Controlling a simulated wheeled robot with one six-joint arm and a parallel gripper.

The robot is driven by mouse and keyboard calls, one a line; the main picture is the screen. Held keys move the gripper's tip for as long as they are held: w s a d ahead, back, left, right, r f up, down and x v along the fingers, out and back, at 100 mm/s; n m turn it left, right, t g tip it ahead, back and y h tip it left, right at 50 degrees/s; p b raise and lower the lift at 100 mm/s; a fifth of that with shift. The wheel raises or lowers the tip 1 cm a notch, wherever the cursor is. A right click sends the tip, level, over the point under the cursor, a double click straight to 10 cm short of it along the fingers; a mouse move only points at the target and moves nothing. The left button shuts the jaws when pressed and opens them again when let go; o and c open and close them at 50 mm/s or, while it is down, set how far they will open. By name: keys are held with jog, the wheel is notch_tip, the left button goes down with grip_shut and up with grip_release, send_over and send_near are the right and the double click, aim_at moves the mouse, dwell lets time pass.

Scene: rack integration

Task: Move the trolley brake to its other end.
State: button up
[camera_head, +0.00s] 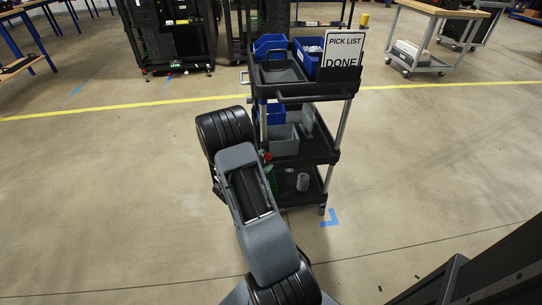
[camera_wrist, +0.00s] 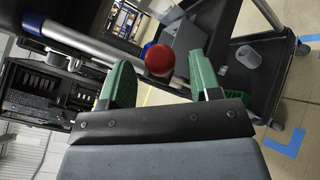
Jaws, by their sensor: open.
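The trolley (camera_head: 318,150) is black with three shelves and stands just beyond my arm. A round red knob (camera_wrist: 159,60), apparently the brake's, shows in the wrist view; a small red spot (camera_head: 266,156) shows beside the trolley's left post in the head view. My gripper (camera_wrist: 161,72) is open, its two green fingers on either side of the knob in the picture. I cannot tell whether they touch it or how deep it lies between them. A silver bar (camera_wrist: 85,42) runs behind the left finger. In the head view my arm hides the fingers.
Blue bins (camera_head: 270,45) and a "PICK LIST DONE" sign (camera_head: 342,48) are on the trolley's top. Blue tape (camera_head: 329,217) marks the floor by its wheel. Black racks (camera_head: 172,35) and a wooden-topped cart (camera_head: 437,38) stand behind.

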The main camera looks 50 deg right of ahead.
jog(key=shift+d, duration=2.25)
grip_shut()
